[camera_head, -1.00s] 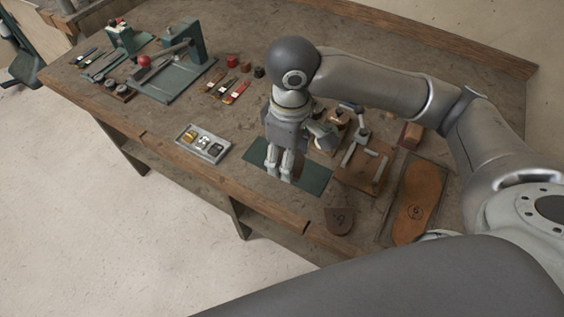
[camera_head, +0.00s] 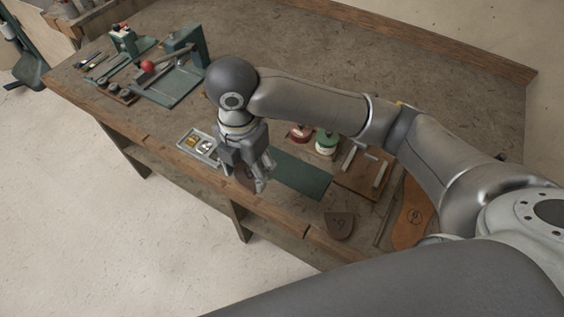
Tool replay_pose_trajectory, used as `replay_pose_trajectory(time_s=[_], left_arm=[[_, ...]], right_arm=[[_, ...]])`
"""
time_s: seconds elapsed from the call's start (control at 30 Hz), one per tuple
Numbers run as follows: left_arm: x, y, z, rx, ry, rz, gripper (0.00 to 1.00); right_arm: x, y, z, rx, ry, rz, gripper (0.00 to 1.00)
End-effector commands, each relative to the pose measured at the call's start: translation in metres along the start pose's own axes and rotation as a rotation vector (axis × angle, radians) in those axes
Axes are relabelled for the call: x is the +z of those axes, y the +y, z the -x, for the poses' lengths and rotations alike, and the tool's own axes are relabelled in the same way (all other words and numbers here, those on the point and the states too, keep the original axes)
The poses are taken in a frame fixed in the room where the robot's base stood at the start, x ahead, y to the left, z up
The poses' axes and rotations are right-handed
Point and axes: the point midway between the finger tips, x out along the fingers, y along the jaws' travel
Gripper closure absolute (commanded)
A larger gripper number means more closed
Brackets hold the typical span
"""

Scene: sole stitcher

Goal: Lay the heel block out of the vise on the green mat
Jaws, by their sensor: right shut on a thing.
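My right gripper (camera_head: 260,186) is shut, pointing down just left of the green mat (camera_head: 308,178). A brown piece (camera_head: 243,176) shows at its fingers, mostly hidden by them; it looks like the heel block. The gripper and the piece are over the strip between the mat and the small grey tray. The vise (camera_head: 362,172), a wooden base with metal bars, stands right of the mat, partly hidden by my right arm. I see no block between its bars. My left gripper is not in view.
The grey tray (camera_head: 197,147) with small parts is close left of my gripper. A brown heel-shaped piece (camera_head: 339,225) marked with a digit lies near the front edge. A green-topped jar (camera_head: 326,143) and a red item (camera_head: 299,133) stand behind the mat.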

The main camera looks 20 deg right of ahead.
Motion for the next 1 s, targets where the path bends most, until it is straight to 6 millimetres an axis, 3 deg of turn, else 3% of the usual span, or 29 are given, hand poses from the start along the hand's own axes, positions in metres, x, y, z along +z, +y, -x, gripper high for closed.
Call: replay_pose_trajectory(time_s=[0.37,0.5,0.7,1.0], left_arm=[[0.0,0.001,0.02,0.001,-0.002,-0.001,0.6],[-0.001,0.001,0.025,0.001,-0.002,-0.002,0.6],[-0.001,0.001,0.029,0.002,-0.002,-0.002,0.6],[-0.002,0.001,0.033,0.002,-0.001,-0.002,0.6]], right_arm=[[0.077,0.029,-0.034,-0.004,-0.001,-0.006,0.66],[0.098,0.036,-0.059,-0.006,-0.001,-0.004,0.66],[0.116,0.045,-0.084,-0.002,0.0,-0.001,0.66],[0.126,0.048,-0.107,-0.004,0.002,0.0,0.66]])
